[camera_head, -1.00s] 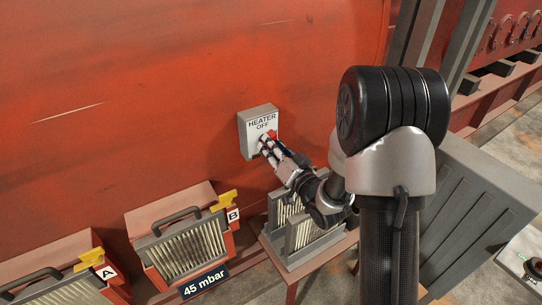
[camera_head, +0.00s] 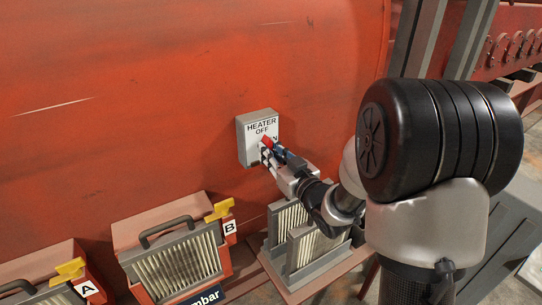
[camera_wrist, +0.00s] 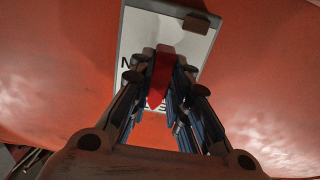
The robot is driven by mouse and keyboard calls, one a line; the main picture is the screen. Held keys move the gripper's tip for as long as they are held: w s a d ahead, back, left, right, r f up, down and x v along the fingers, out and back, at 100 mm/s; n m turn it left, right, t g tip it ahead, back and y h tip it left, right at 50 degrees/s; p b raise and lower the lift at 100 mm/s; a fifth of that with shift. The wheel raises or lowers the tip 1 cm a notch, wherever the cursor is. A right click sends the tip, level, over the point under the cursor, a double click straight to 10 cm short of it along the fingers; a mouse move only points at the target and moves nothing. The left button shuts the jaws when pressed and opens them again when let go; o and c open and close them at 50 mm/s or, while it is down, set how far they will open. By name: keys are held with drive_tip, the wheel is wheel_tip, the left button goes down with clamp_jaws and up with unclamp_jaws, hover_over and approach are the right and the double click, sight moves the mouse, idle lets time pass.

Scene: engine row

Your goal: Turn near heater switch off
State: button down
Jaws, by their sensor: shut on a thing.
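The heater switch box (camera_head: 243,138) is a grey box with a white plate on the red wall, lettered HEATER and OFF, with part of a lower word showing. Its red handle (camera_head: 266,140) sticks out at the plate's middle. In the wrist view the red handle (camera_wrist: 162,78) stands between my fingers, in front of the white plate (camera_wrist: 140,30). My gripper (camera_head: 270,154) reaches the box from the lower right and is shut on the red handle. My fingers hide part of the plate and the handle's base.
Below the switch, a grey rack with pale filter panels (camera_head: 288,218) stands on a reddish stand. To the left are filter boxes with yellow latches, labelled B (camera_head: 229,227) and A (camera_head: 87,288). The red wall around the switch is clear.

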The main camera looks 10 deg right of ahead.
idle(0.4)
drive_tip(key=c, duration=1.5)
unclamp_jaws()
drive_tip(key=v, duration=0.7)
drive_tip(key=shift+s+d, duration=0.1)
drive_tip(key=shift+s, duration=0.1)
